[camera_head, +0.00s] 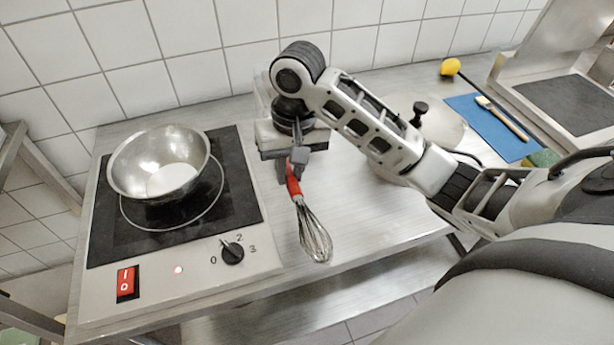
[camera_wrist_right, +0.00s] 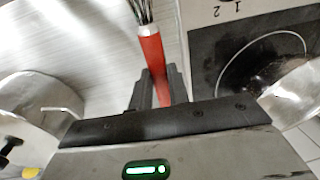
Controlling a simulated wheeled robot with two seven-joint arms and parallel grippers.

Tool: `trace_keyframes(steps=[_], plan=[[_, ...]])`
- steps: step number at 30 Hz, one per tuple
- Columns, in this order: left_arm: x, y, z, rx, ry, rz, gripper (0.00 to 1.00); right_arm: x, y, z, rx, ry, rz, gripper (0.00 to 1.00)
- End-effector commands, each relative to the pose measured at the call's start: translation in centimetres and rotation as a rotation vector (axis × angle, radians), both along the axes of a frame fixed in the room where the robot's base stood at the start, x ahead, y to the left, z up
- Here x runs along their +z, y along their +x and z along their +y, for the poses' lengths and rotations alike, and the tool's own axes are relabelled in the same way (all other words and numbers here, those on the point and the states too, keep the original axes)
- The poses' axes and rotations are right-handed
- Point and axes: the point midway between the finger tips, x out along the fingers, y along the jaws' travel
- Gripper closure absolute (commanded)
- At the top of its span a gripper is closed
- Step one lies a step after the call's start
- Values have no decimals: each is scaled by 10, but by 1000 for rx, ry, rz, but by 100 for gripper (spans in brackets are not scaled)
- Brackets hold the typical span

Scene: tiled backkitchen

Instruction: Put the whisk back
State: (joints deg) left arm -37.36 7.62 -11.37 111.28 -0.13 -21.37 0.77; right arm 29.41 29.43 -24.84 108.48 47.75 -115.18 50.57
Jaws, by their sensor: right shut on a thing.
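The whisk has a red handle (camera_head: 292,180) and a wire head (camera_head: 315,236). My right gripper (camera_head: 297,160) is shut on the red handle, with the wire head hanging down toward the front of the steel counter. In the right wrist view the red handle (camera_wrist_right: 152,62) sits between the two dark fingers (camera_wrist_right: 160,88), and the wires run out of the top of the picture. I cannot tell whether the wire head touches the counter. Part of a clear container (camera_head: 262,92) shows behind my right gripper, mostly hidden. My left gripper is not in view.
A steel bowl (camera_head: 160,162) stands on the black hob (camera_head: 235,185) at the left, with a knob (camera_head: 232,252) and red switch (camera_head: 127,283) in front. A round lid (camera_head: 440,125) lies behind my right arm.

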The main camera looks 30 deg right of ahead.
Motion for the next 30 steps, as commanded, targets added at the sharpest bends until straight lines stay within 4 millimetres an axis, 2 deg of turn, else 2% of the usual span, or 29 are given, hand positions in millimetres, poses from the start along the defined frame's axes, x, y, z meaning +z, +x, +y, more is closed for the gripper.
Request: trace_keyframes(steps=[3,6,9,13,20,25,30], plan=[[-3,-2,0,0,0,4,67,-15,15,-25,-7,5,6,100],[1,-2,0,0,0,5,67,-35,22,-35,-7,13,11,100],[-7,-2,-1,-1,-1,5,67,-57,32,-50,-5,8,7,100],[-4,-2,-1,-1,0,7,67,-59,41,-56,-4,9,-15,100],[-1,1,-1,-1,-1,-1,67,-68,42,-62,-3,4,-8,100],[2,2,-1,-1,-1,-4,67,-91,40,-65,3,2,7,100],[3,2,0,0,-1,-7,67,-103,41,-65,3,0,2,100]])
